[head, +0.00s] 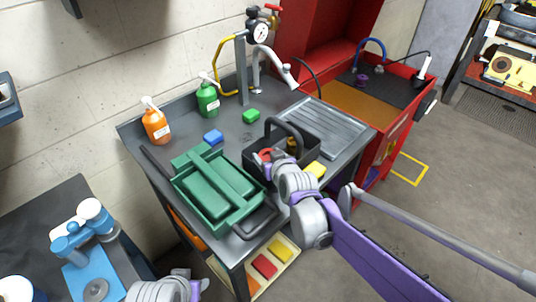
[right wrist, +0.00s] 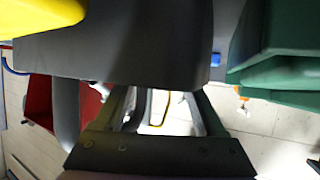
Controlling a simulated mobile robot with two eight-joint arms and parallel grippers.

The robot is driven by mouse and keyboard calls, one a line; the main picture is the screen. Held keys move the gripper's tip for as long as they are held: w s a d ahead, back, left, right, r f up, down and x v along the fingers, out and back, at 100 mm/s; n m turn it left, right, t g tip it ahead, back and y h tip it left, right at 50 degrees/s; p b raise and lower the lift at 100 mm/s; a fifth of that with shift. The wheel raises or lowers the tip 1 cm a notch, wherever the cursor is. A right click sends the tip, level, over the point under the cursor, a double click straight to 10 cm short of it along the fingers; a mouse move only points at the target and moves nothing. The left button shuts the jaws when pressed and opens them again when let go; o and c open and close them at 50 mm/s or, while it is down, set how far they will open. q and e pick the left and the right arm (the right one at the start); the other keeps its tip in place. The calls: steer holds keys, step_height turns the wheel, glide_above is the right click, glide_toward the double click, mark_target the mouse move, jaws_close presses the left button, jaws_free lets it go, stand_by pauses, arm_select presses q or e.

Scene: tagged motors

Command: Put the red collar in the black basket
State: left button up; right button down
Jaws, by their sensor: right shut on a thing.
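The black basket (head: 308,146) stands on the grey workbench with its handle raised. It also shows large and dark in the right wrist view (right wrist: 120,50). The red collar (head: 265,154) shows as a small red patch inside the basket's left part, partly covered. My right gripper (head: 268,159) reaches over the basket's near rim and is shut on the collar. In the right wrist view its fingers (right wrist: 163,105) run behind the basket wall, so the tips and the collar are hidden there. My left gripper is out of view; only part of that arm shows at the bottom.
A green toolbox (head: 243,206) stands close on the basket's left. A yellow block (head: 315,169) lies by its near right side, with green (head: 251,116) and blue (head: 213,137) blocks behind.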

jaws_free()
steer(key=shift+r, duration=0.15)
steer(key=shift+r+p, duration=0.35)
steer(key=p+v, duration=0.1)
steer(key=v, duration=1.1)
steer(key=s+d+f+m+g+h, duration=0.1)
steer(key=s+d+f+g, duration=0.1)
steer(key=s+d+f, duration=0.2)
steer(key=s+d+f+m+g+h, duration=0.1)
steer(key=s+d+f, duration=0.4)
steer(key=s, duration=0.6)
steer(key=s+d+f+m+g+h, duration=0.1)
steer(key=s+d+f+g+h, duration=0.1)
steer(key=s+d+f+g, duration=0.2)
steer(key=s+d, duration=0.1)
steer(key=s, duration=0.2)
steer(key=shift+s+f+m, duration=0.25)
steer(key=shift+s+m, duration=0.05)
steer(key=shift+m, duration=0.1)
